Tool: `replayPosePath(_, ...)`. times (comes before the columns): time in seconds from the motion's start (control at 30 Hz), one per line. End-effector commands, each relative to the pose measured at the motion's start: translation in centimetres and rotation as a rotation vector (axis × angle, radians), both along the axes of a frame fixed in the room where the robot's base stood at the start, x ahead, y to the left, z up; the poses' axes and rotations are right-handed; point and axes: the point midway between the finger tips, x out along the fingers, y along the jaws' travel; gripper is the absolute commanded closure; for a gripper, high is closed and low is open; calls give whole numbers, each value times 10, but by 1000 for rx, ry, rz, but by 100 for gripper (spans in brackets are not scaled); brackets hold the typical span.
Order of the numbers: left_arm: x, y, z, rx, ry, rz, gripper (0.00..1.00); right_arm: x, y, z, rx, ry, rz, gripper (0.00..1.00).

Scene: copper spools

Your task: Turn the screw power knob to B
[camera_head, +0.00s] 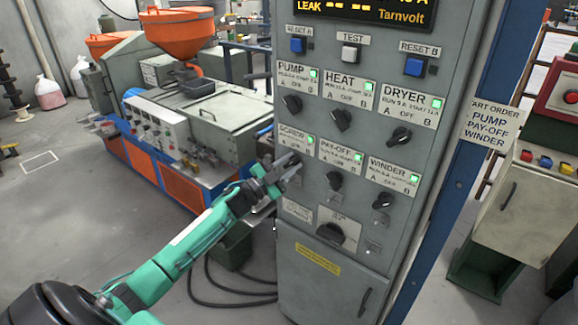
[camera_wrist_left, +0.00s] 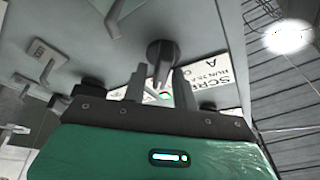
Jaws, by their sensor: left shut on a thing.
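The grey control cabinet (camera_head: 310,240) has rows of black rotary knobs under white labels. My left gripper (camera_head: 283,169) is at the screw knob, under the screw label (camera_head: 294,141), at the left of the lower knob row. In the left wrist view the dark screw knob (camera_wrist_left: 161,55) sits between the two fingers (camera_wrist_left: 160,85), and the fingers are shut on it. The screw label (camera_wrist_left: 210,82) shows there, with its letter A in sight. In the head view the gripper hides most of this knob, so I cannot tell its exact pointing. My right gripper is not in view.
The pay-off knob (camera_head: 334,180) and winder knob (camera_head: 382,200) are close on the right. Pump, heat and dryer knobs (camera_head: 292,104) are above. A larger knob (camera_head: 331,233) is below. An orange and grey machine (camera_head: 185,125) stands behind on the left.

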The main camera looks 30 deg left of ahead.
Motion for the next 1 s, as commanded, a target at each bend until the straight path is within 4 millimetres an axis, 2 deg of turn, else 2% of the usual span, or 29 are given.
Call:
replayPosePath(0.27,0,0,-3,57,0,1,95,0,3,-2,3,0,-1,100)
replayPosePath(0.4,0,0,-4,60,1,1,100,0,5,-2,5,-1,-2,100)
replayPosePath(0.63,0,0,-4,60,2,3,100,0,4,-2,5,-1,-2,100)
replayPosePath(0.67,0,0,-4,60,2,3,85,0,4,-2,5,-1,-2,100)
replayPosePath(0.77,0,0,-4,60,1,2,65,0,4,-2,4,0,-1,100)
replayPosePath(1.0,0,0,-1,59,-3,3,65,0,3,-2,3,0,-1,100)
